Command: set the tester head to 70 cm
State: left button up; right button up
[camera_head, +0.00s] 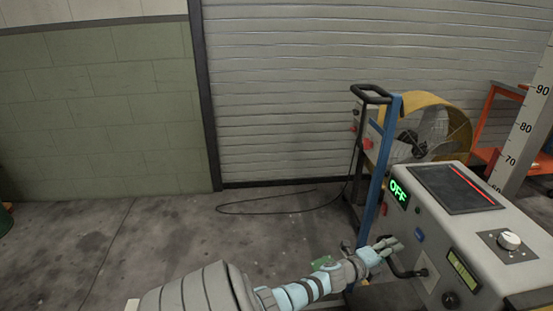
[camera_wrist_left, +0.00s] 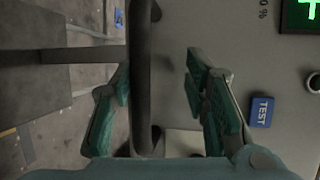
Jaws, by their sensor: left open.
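My left gripper (camera_head: 388,247) is at the head's near left side, by a dark handle (camera_head: 407,272). In the wrist view my left gripper (camera_wrist_left: 158,72) is open, with the dark bar (camera_wrist_left: 141,100) between its fingers, nearer the left one. Contact cannot be told. My right gripper is out of view.
A blue TEST button (camera_wrist_left: 262,112) is right of the fingers in the wrist view. A blue post (camera_head: 377,175) and a yellow fan (camera_head: 437,128) stand behind my gripper, with an orange cart (camera_head: 492,125) farther right. A cable (camera_head: 265,211) lies on the open floor.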

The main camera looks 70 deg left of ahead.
pick_arm(q)
jog(key=p, duration=1.5)
send_near(415, 204)
jog(key=x, duration=0.4)
jog(key=shift+w, duration=0.1)
jog(key=f+b+v, duration=0.3)
jog(key=b+v, duration=0.5)
jog(key=v, duration=0.6)
jog(key=s+a+f+n+g+y+p, duration=0.2)
jog(key=s+a+f+n+g, duration=0.15)
jog(key=f, duration=0.35)
jog(key=s+a+f+n+g+y+p, duration=0.1)
jog(key=s+a+f+n+g+p, duration=0.15)
jog(key=s+f+n, duration=0.4)
jog(key=s+d+f+n+g+h+p, duration=0.1)
jog(key=s+d+f+n+g+p, duration=0.2)
jog(key=s+d+f, duration=0.4)
jog(key=s+f+n+g, duration=0.1)
jog(key=s+f+g, duration=0.1)
jog(key=s+f, duration=0.6)
jog(key=shift+d+f+g+p, duration=0.3)
jog(key=shift+d+f, duration=0.05)
jog(key=shift+f, duration=0.3)
